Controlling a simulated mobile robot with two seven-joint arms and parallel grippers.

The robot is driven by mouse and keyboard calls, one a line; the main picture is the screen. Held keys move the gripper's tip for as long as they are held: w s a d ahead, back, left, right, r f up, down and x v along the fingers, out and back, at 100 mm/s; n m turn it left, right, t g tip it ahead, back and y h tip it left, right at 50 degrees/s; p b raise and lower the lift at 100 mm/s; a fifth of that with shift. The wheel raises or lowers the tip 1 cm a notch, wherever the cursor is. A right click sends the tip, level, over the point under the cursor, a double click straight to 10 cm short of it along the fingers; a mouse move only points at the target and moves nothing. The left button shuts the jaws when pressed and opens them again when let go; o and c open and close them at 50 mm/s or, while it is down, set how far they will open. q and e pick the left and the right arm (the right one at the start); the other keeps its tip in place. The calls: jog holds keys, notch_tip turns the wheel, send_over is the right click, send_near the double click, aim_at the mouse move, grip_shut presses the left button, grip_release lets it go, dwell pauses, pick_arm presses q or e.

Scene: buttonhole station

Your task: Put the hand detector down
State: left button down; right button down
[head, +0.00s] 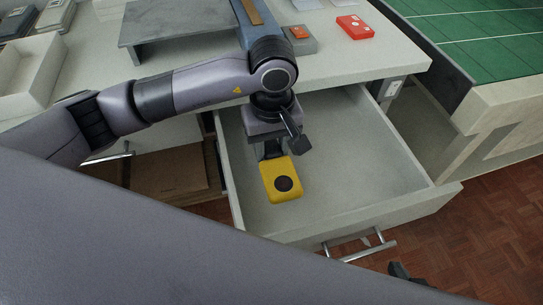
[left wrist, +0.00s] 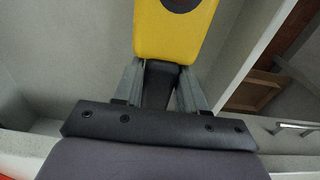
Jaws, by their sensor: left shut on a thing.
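The hand detector (head: 283,181) has a yellow head with a dark round spot, and it is over the open drawer (head: 390,165). My left gripper (head: 271,150) is shut on the hand detector, at its dark handle end. In the left wrist view the yellow head (left wrist: 176,35) sticks out past the two fingers, with the dark handle (left wrist: 158,82) between them. I cannot tell whether the detector touches the drawer floor. A small dark part of my right gripper (head: 402,272) shows at the bottom edge, beside the drawer's front; its fingers are not clear.
The drawer is otherwise empty where I can see into it, with free room to the right of the detector. The pale desk top (head: 340,58) is above and behind it, bearing a red box (head: 355,27) and a grey stand (head: 165,30). A brown box (head: 168,175) lies left of the drawer.

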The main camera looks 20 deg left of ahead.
aim_at(271, 159)
pick_arm(q)
jog(key=shift+f, duration=1.85)
jog(key=shift+f+b, duration=0.15)
jog(key=shift+b, duration=0.2)
jog(key=c, duration=0.6)
grip_release()
jog(key=shift+c, duration=0.2)
jog(key=r, duration=0.6)
jog(key=r+p, duration=0.1)
jog(key=r, duration=0.5)
jog(key=shift+s+d+r, duration=0.1)
jog(key=shift+s+r, duration=0.05)
jog(key=shift+s, duration=0.05)
jog(key=shift+d, duration=0.1)
